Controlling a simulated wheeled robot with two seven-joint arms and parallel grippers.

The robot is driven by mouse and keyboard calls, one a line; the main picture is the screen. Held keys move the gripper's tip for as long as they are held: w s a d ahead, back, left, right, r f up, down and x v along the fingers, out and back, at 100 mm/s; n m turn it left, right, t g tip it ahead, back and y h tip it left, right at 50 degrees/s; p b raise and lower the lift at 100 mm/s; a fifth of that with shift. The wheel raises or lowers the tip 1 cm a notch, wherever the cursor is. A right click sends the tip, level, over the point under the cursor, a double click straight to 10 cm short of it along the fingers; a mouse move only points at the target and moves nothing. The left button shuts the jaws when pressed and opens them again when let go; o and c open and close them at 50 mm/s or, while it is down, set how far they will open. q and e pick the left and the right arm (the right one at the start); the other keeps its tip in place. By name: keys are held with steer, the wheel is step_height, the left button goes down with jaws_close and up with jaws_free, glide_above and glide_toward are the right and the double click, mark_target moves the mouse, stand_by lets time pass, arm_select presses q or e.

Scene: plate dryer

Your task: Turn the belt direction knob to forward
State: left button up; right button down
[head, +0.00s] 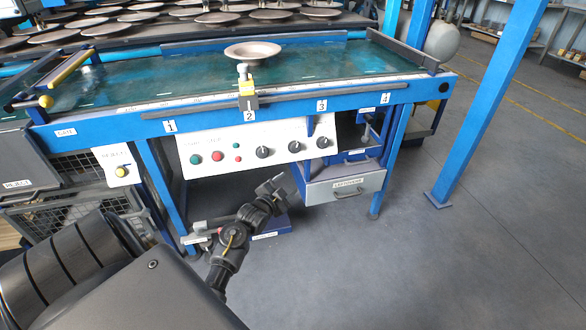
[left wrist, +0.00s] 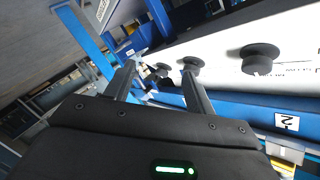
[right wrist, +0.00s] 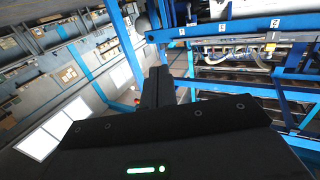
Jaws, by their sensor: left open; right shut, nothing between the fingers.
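The white control panel (head: 255,145) on the blue conveyor frame carries three dark round knobs: a left knob (head: 263,152), a middle knob (head: 294,146) and a right knob (head: 323,142). Their labels are too small to read, so I cannot tell which sets belt direction or where it points. My left gripper (head: 272,187) is open and empty, below and in front of the panel. In the left wrist view, the knobs (left wrist: 260,58) show beyond the left gripper's spread fingers (left wrist: 158,72), apart from them. My right gripper (right wrist: 157,72) is shut and empty, away from the panel.
Red and green buttons (head: 217,155) sit left of the knobs. A grey drawer (head: 345,189) hangs below right.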

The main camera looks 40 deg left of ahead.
arm_select(q)
steer(key=t+y+b, duration=0.1)
steer(key=t+b, duration=0.1)
glide_toward(295, 149)
steer(key=s, duration=0.2)
steer(key=shift+m, duration=0.4)
steer(key=b+x, duration=0.2)
steer(key=x, duration=0.7)
steer(key=shift+w+d, duration=0.15)
steer(key=shift+w, duration=0.6)
arm_select(e)
steer(key=s+d+r+t+y, duration=0.1)
steer(key=s+r+t, duration=0.1)
steer(key=r, duration=0.4)
steer(key=s+d+r+t+y, duration=0.1)
steer(key=r+t+y, duration=0.1)
steer(key=r+t, duration=0.2)
steer(key=shift+s+r, duration=0.35)
steer(key=shift+r, duration=0.8)
arm_select(q)
steer(key=c, duration=0.9)
steer(key=shift+c, duration=0.2)
